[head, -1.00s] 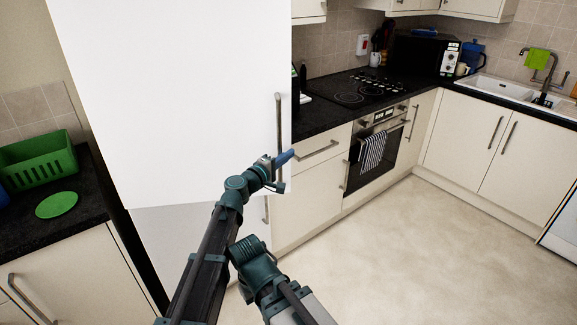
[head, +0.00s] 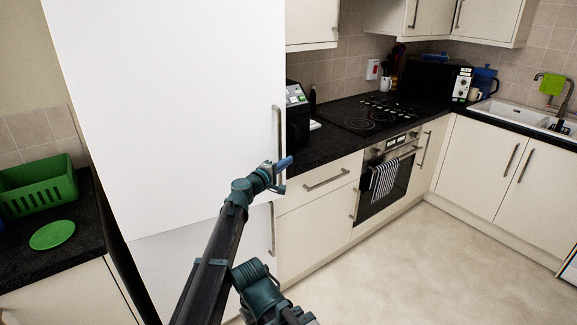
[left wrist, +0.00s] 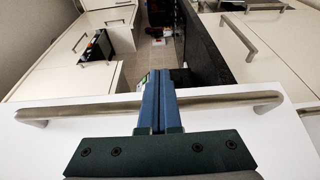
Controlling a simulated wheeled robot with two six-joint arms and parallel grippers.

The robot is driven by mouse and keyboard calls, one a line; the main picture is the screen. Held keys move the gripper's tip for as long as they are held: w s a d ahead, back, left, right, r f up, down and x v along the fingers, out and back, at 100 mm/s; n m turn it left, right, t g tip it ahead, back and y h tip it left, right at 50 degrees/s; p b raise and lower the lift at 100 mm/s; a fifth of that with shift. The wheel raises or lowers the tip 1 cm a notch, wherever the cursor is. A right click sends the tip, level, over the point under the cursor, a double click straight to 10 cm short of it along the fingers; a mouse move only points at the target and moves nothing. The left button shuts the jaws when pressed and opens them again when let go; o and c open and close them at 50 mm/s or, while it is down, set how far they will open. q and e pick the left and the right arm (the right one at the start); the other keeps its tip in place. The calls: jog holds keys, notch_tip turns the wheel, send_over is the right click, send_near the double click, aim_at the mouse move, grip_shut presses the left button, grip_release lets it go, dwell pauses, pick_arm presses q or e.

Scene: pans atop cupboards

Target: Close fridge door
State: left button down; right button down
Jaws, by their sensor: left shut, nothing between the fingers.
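The white fridge door (head: 170,110) fills the left middle of the head view. Its right edge now lines up closely with the lower white door (head: 190,265); whether a thin gap is left, I cannot tell. Its upright metal handle (head: 279,140) is near that edge. My left gripper (head: 284,163) is at the lower part of this handle, shut and empty. In the left wrist view, the handle (left wrist: 230,100) runs crosswise by the shut blue fingers (left wrist: 158,100); whether they touch it is unclear. My right gripper is out of sight.
A black counter (head: 325,140) with a hob and an oven (head: 385,175) stands to the right. A green basket (head: 38,185) and green disc (head: 52,235) lie on the left counter. The floor (head: 400,270) at the right is clear.

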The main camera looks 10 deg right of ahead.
pick_arm(q)
jog(key=w+a+n+t+y, duration=0.1)
jog(key=w, duration=0.7)
jog(key=shift+a+n+t+y, duration=0.2)
jog(key=shift+n+t+y, duration=0.1)
jog(key=shift+t+y, duration=0.1)
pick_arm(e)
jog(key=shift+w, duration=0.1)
